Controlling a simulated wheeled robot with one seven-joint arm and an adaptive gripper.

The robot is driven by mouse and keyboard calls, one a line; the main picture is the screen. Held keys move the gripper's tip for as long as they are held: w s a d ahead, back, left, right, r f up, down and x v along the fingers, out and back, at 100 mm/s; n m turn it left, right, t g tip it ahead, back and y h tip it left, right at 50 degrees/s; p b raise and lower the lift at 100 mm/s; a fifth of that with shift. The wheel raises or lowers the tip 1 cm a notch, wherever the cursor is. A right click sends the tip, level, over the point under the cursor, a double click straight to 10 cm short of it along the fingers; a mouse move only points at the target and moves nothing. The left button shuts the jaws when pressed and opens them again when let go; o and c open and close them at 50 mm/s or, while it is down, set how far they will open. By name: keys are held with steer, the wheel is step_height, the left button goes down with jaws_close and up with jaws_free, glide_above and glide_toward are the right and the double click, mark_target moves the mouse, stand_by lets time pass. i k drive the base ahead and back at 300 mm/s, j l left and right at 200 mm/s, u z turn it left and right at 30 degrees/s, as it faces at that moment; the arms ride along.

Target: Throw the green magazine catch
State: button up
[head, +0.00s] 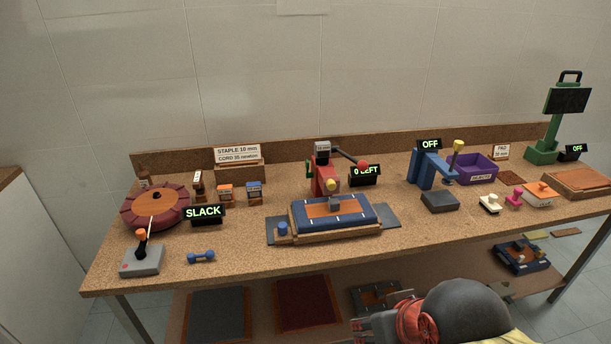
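A red stapling machine (326,181) stands at the back middle of the workbench, with a grey block on top. A small green part (308,169) on its left side looks like the magazine catch; its exact position is too small to tell. A lever with a red ball knob (363,166) reaches right from the machine. A black display (366,179) beside it reads "0 LEFT", partly covered by the knob. My gripper (372,331) is low at the bottom edge, in front of the bench and well away from the machine. Its fingertips are not clear.
Small staple boxes (254,190) and the "SLACK" display (203,213) stand left. A blue press (426,169) and purple bin (478,170) stand right. A shelf lies below the bench.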

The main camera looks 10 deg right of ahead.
mark_target(308, 174)
steer(key=i+j+u, duration=0.25)
steer(key=i, duration=0.45)
steer(key=i+u, duration=0.25)
steer(key=i, duration=0.45)
